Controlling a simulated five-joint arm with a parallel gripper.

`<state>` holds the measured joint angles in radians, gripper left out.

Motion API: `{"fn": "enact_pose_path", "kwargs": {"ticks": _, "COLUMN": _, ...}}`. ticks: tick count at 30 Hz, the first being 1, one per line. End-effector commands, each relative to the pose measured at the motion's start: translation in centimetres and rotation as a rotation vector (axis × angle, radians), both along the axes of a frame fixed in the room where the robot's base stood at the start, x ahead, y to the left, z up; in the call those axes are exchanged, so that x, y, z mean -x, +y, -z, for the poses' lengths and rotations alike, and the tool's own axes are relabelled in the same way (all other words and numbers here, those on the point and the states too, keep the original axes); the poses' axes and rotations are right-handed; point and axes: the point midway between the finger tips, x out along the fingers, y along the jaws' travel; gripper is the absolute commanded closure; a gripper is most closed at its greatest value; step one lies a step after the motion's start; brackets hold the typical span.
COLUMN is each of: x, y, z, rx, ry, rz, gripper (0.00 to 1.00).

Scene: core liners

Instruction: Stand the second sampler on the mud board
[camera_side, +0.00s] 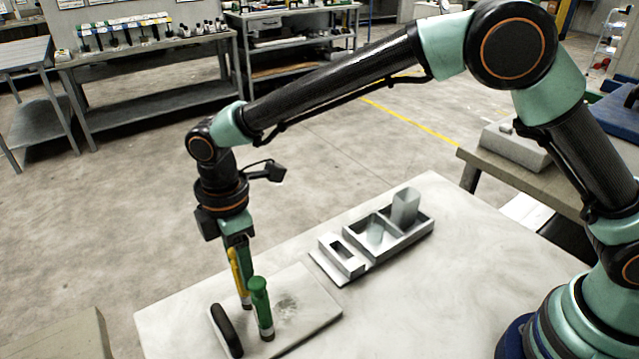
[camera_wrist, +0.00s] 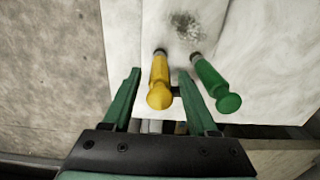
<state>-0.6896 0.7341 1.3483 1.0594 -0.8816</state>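The pale mud board (camera_side: 315,315) lies at the table's front left, with a dark smear on it. A green sampler (camera_side: 262,305) stands on it; it also shows in the wrist view (camera_wrist: 213,82), outside my right finger. A yellow sampler (camera_side: 236,272) stands beside it, partly hidden by my gripper in the side view. In the wrist view the yellow sampler (camera_wrist: 160,88) is between my fingers, with gaps showing on both sides. My gripper (camera_wrist: 159,72) is open and points down around it. Whether a finger touches it cannot be told.
A grey tray (camera_side: 408,237) with two compartments holds a translucent cup and a taller grey cup. A small grey block with a slot (camera_side: 341,257) sits next to it. The table's right part is clear.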

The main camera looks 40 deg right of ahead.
Motion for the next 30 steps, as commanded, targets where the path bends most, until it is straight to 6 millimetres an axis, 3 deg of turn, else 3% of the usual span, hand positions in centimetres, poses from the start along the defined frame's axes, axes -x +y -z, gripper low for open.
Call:
{"fn": "enact_pose_path", "kwargs": {"ticks": 7, "x": 0.0, "y": 0.0, "z": -0.2, "rx": -0.001, "ry": -0.001, "rz": 0.000, "gripper": 0.41}}
{"fn": "enact_pose_path", "kwargs": {"ticks": 11, "x": -0.1, "y": 0.0, "z": -1.3, "rx": -0.001, "ry": -0.002, "rz": 0.000, "gripper": 0.41}}
{"fn": "enact_pose_path", "kwargs": {"ticks": 24, "x": -0.1, "y": 0.1, "z": -9.8, "rx": -0.003, "ry": -0.003, "rz": 0.000, "gripper": 0.41}}
{"fn": "enact_pose_path", "kwargs": {"ticks": 30, "x": -0.1, "y": 0.1, "z": -11.9, "rx": -0.001, "ry": -0.001, "rz": 0.000, "gripper": 0.41}}
